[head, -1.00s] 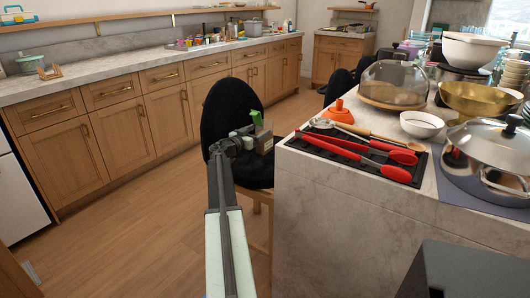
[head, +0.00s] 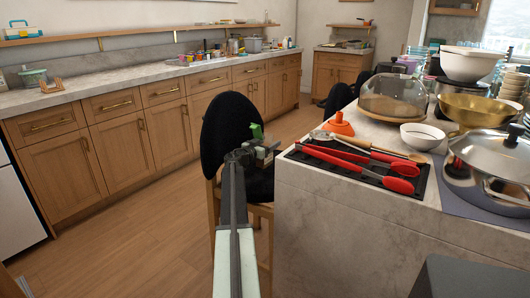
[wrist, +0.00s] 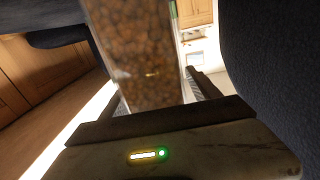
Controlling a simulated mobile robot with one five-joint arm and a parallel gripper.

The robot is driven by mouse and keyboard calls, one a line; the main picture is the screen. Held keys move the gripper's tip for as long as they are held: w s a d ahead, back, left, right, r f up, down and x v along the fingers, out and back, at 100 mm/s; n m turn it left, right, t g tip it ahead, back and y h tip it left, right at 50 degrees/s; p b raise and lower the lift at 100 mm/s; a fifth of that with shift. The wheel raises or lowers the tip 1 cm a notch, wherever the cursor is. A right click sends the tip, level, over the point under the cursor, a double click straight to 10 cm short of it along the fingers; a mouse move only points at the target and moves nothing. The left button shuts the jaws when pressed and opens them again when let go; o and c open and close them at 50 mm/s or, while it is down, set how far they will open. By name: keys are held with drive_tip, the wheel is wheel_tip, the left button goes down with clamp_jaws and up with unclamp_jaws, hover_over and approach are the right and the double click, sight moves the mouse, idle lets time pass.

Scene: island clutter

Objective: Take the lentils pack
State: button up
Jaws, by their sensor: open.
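The lentils pack, a clear pack full of brown lentils (wrist: 140,50), fills the upper middle of the wrist view. Its lower part is between the two fingers of my open gripper (wrist: 160,92). In the head view, my gripper (head: 262,152) is in front of the black chair, left of the island. A green piece (head: 257,130) shows just above it and seems to be the pack's top. My gripper hides most of the pack there, and I cannot tell what the pack rests on.
A black chair (head: 226,120) stands close behind my gripper. The stone island (head: 340,225) is to the right, with red tongs (head: 335,160) and a lidded pot (head: 490,165) on top. Wooden cabinets (head: 65,170) line the left wall. The floor (head: 130,240) between is clear.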

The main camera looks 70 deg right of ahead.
clamp_jaws()
drive_tip(key=shift+r, duration=0.15)
